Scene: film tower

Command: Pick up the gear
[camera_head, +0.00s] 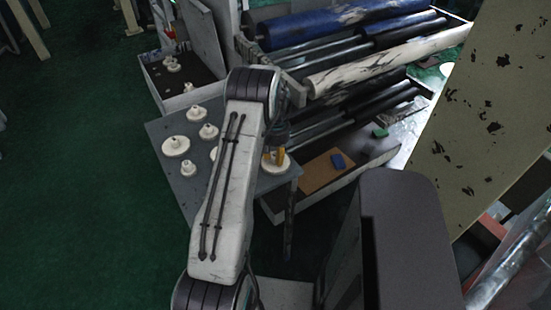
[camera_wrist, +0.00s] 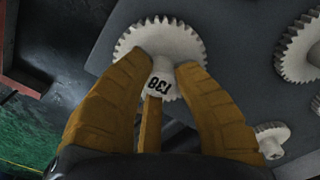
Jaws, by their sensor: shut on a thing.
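In the head view the same gear (camera_head: 277,166) shows at the right edge of the grey table (camera_head: 170,130), partly hidden by my gripper (camera_head: 274,157) and arm. I cannot tell whether the gear touches the tabletop or is slightly above it.
Several other white gears stand on the table, such as a large one (camera_head: 176,147) and a small one (camera_wrist: 271,138). A machine with a blue roller (camera_head: 330,24) stands behind. A tray with a brown board (camera_head: 325,172) lies right of the table. Green floor is clear at left.

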